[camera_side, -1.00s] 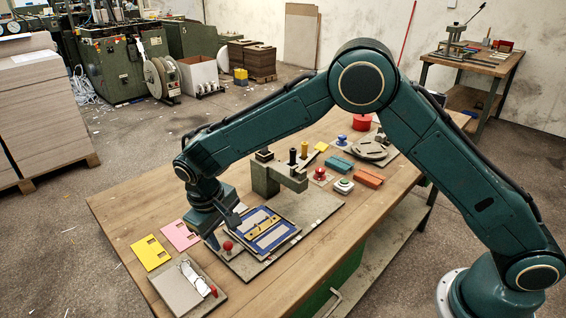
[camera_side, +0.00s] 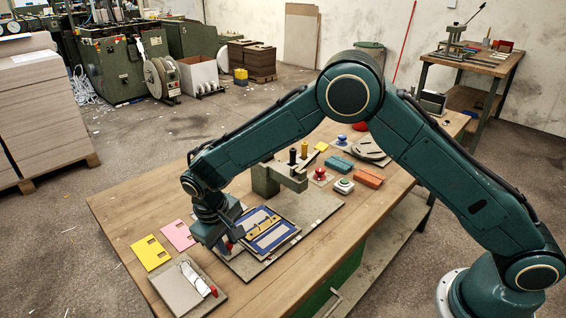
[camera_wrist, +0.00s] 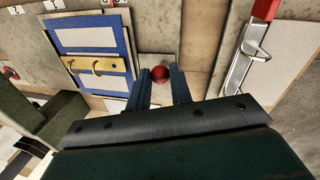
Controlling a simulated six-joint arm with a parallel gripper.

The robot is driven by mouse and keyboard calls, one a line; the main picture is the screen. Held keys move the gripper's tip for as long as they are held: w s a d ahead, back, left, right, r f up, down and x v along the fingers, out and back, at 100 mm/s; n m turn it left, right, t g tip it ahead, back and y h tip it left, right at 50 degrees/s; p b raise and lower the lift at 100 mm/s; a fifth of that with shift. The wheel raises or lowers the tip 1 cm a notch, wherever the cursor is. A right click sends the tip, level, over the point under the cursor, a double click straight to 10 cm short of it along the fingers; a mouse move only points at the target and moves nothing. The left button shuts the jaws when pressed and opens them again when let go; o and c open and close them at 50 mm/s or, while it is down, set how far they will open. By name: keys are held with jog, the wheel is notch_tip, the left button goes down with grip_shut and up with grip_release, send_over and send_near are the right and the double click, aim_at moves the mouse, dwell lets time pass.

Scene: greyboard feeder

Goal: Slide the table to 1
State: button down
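The sliding table is a flat plate with a blue-bordered panel (camera_side: 268,238) and a brass piece (camera_side: 264,225), lying on a grey board (camera_side: 318,207). In the wrist view the blue panel (camera_wrist: 88,38) is at upper left. A red ball knob (camera_side: 229,246) stands at the plate's near left corner. My gripper (camera_side: 222,243) is down at the knob. In the wrist view my gripper's (camera_wrist: 160,74) two fingers are apart, with the red knob (camera_wrist: 160,73) between their tips. Narrow gaps seem to show beside it; contact cannot be told.
A clip board with a red-tipped lever (camera_side: 180,287) lies close in front. Yellow (camera_side: 151,253) and pink (camera_side: 178,236) cards lie to the left. A grey-green post with an arm (camera_side: 266,180) stands behind the panel.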

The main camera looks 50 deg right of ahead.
aim_at(257, 225)
jog(key=d, duration=0.9)
jog(key=shift+w, duration=0.1)
jog(key=c, duration=1.3)
grip_release()
jog(key=shift+o, duration=0.2)
jog(key=shift+r, duration=0.1)
notch_tip(257, 225, up, 14)
jog(key=a, duration=0.2)
jog(key=shift+s+a+f, duration=0.25)
jog(key=shift+s+a, duration=0.05)
